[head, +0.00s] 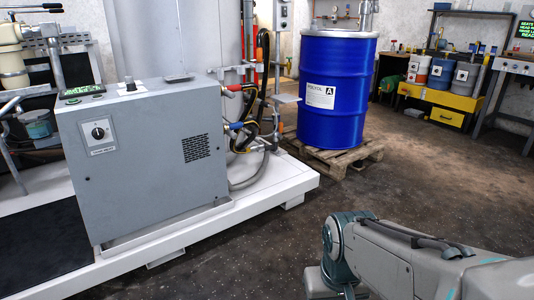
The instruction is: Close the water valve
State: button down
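No part can be told for sure as the water valve. Red and blue fittings with hoses (236,126) sit on the right side of a grey cabinet (150,160). Small pipes with what look like brass and red fittings (338,14) run along the back wall behind a blue drum; they are too small to tell apart. My arm (390,255) reaches in at the lower right, with a teal joint over the bare floor. My gripper does not show.
The blue drum (337,95) stands upright on a wooden pallet (350,158). The cabinet stands on a white raised platform (270,195) whose edge borders the floor. Small drums (440,73) stand on a yellow base at the back right. The floor (430,180) between is clear.

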aim_at(272, 147)
jog(key=z, duration=0.65)
jog(key=i, duration=2.3)
jog(key=u, duration=1.35)
jog(key=i, duration=0.75)
jog(key=u, duration=0.8)
